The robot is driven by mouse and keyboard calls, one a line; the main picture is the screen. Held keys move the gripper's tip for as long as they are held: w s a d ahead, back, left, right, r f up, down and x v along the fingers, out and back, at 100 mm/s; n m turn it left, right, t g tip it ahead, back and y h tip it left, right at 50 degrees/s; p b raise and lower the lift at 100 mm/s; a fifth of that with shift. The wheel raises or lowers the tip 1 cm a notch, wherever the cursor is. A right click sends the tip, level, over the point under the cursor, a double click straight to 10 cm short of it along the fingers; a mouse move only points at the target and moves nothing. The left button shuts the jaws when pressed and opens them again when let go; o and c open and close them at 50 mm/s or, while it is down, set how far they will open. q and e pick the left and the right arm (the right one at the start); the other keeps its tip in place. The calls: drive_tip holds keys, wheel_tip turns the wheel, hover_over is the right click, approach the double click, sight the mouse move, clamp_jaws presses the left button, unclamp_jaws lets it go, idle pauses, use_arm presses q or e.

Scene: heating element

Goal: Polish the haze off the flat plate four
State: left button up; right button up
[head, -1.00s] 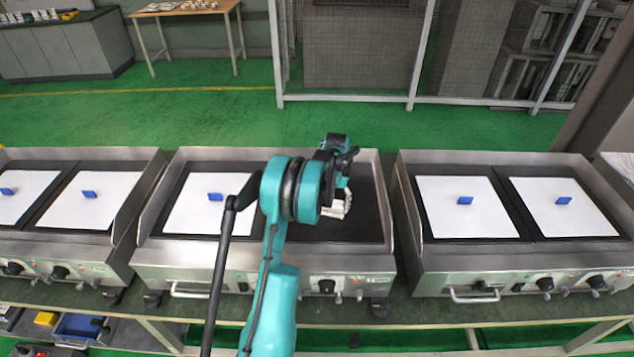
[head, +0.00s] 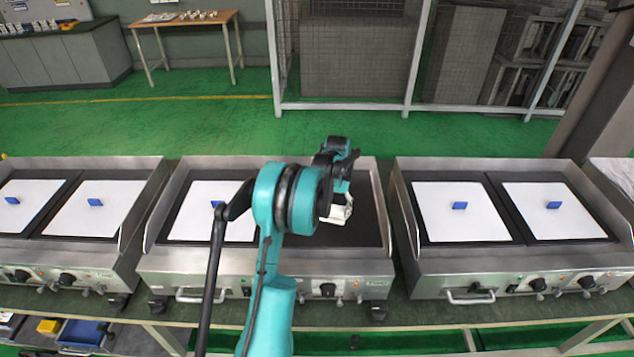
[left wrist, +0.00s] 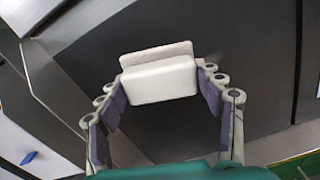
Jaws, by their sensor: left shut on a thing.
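The flat plate four appears to be the bare dark right half (head: 366,222) of the middle griddle. It fills most of the left wrist view as a dark grey surface (left wrist: 255,65); I cannot make out any haze on it. My left gripper (head: 338,204) is over this plate, shut on a white pad (head: 341,212). In the left wrist view the pad (left wrist: 160,80) sits between the two fingertips, with a thinner flange along its far edge. I cannot tell whether the pad touches the plate. My arm hides part of the plate's left side. My right gripper is not in view.
The middle griddle's left half carries a white sheet (head: 190,222) with a blue tab. The left griddle (head: 60,250) and right griddle (head: 540,268) carry similar sheets with blue tabs. Raised metal walls edge the middle griddle (head: 155,212). Knobs and handles line the fronts.

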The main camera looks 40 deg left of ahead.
use_arm(q)
drive_tip(key=shift+r+p, duration=0.7)
drive_tip(key=shift+r, duration=0.7)
drive_tip(key=shift+a, duration=0.1)
